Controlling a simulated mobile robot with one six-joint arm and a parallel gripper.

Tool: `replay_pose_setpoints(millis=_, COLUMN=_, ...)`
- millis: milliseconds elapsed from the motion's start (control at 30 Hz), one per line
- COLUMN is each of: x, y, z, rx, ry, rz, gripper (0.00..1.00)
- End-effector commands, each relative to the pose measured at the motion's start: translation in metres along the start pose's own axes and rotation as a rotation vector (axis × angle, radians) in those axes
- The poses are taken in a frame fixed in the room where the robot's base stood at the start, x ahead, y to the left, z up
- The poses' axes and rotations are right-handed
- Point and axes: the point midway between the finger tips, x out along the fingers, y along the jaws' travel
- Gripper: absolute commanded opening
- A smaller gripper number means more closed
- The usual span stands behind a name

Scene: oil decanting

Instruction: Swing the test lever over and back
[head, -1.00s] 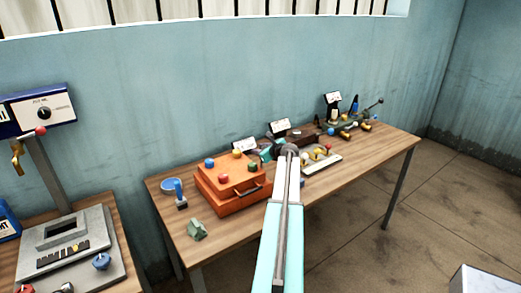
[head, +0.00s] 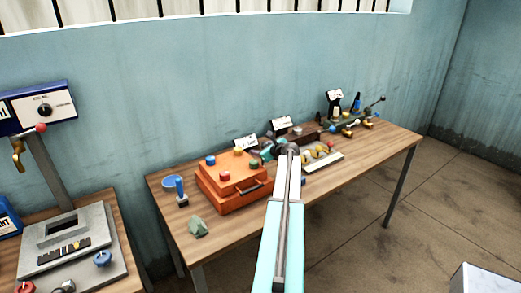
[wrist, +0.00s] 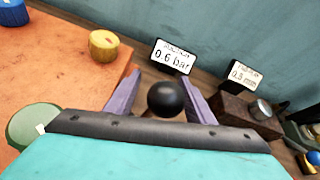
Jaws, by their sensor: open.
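A black ball knob (wrist: 165,99) shows in the wrist view, between the two purple fingers of my gripper (wrist: 158,84). It looks like the end of a lever, but its shaft and base are hidden, so I cannot tell for certain that it is the test lever. My gripper is open, with a finger on each side of the knob; I cannot tell whether either touches it. In the head view my arm hides most of this spot, behind the right side of the orange case (head: 228,190).
A card reading 0.6 bar (wrist: 172,56) stands behind the knob. Another card (wrist: 243,75) stands by a brown block (wrist: 240,112). A yellow cap (wrist: 104,44) and a green cap (wrist: 35,127) sit on the case. A tray with colored knobs (head: 324,162) lies to the right.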

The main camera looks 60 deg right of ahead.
Motion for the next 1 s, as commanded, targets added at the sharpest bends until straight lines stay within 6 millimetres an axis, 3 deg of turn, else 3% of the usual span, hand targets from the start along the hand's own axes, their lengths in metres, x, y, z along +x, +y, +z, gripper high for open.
replay_pose_setpoints(millis=367, x=-0.022, y=-0.001, z=-0.001, rx=0.0, ry=-0.001, rz=-0.004, gripper=0.49)
replay_pose_setpoints(millis=1000, x=-0.107, y=0.001, z=-0.002, rx=0.0, ry=-0.001, rz=-0.002, gripper=0.49)
